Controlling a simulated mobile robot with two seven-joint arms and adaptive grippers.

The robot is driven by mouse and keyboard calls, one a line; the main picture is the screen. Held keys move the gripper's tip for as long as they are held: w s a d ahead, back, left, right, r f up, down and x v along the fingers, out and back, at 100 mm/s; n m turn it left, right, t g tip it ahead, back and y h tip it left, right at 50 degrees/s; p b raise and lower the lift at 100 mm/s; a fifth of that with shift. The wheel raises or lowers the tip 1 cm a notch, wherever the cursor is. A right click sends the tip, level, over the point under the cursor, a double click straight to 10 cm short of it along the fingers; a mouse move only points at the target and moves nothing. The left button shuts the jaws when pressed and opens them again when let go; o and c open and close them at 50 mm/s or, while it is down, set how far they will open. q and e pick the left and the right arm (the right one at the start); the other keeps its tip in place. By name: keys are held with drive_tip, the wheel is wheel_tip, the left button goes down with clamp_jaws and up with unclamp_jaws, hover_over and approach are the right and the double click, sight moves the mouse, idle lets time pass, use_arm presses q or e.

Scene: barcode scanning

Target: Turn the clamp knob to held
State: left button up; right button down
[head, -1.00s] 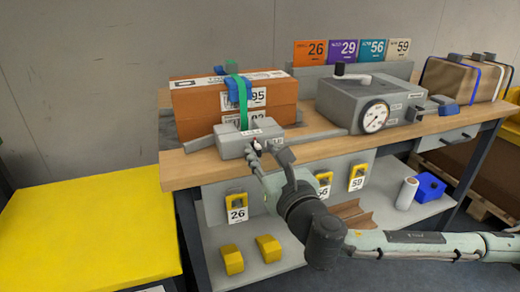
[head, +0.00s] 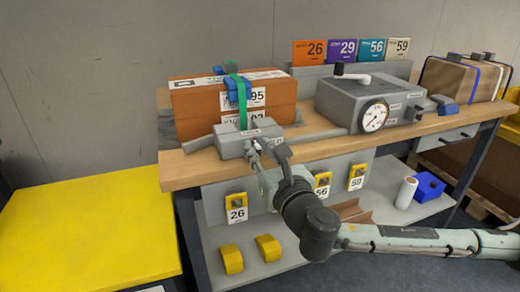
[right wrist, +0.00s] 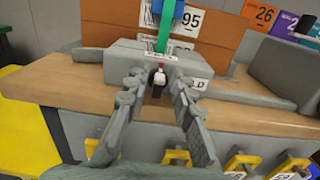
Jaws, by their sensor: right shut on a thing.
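The clamp is a grey block (head: 238,138) at the front edge of the workbench, with a green strap (head: 243,105) running up from it over a brown box (head: 192,105). Its small knob (right wrist: 158,80), dark with a white and red part, is on the block's front face. My right gripper (head: 266,148) is at this face, shut on the knob. In the right wrist view the two fingers (right wrist: 157,88) stand on either side of it. A label right of the knob is partly hidden by a finger; "LD" shows. My left gripper is not in view.
A grey device with a round gauge (head: 374,116) stands to the right on the bench. Yellow numbered tags (head: 236,207) hang below the bench front. A yellow table (head: 85,225) at left is clear.

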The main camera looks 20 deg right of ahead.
drive_tip(key=shift+d+f+m, duration=0.1)
drive_tip(key=shift+m, duration=0.7)
drive_tip(key=m, duration=0.5)
drive_tip(key=shift+d+f, duration=0.1)
drive_tip(key=shift+d, duration=0.15)
drive_tip(key=m, duration=0.6)
drive_tip(key=shift+d+f+m, duration=0.2)
drive_tip(key=shift+f+m, duration=0.05)
drive_tip(key=shift+m, duration=0.05)
drive_tip(key=m, duration=0.3)
drive_tip(key=shift+f+p, duration=0.1)
drive_tip(key=shift+p, duration=0.2)
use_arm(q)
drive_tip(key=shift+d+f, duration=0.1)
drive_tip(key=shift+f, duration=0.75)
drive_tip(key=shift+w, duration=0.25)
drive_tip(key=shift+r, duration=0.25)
use_arm(e)
drive_tip(key=shift+a, duration=0.15)
